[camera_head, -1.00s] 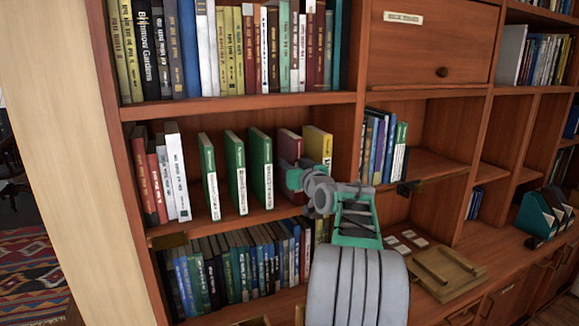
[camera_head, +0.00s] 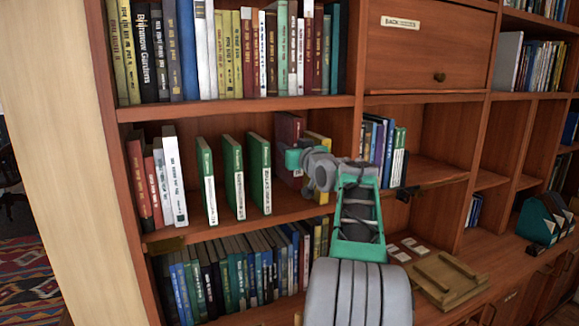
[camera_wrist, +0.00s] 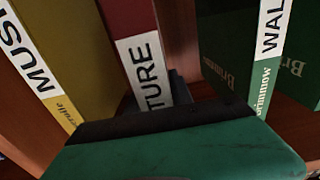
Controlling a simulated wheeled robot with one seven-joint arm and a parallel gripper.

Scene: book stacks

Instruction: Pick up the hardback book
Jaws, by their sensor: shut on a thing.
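A dark red hardback book (camera_head: 286,130) stands upright on the middle shelf level, its top higher than its neighbours. My gripper (camera_head: 299,160) is shut on it, reaching in from the right. In the wrist view the red book (camera_wrist: 130,18) has a white spine label ending in "TURE". A dark finger of my gripper (camera_wrist: 160,105) shows beside the spine, and the green gripper body fills the bottom. The far finger is mostly hidden, as is the book's lower part in the head view.
A yellow book (camera_head: 319,145) stands close on the right of the red one. Several green books (camera_head: 260,170) stand apart on the left. The upper shelf board (camera_head: 230,108) runs just above the red book's top. A wooden tray (camera_head: 440,280) lies at lower right.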

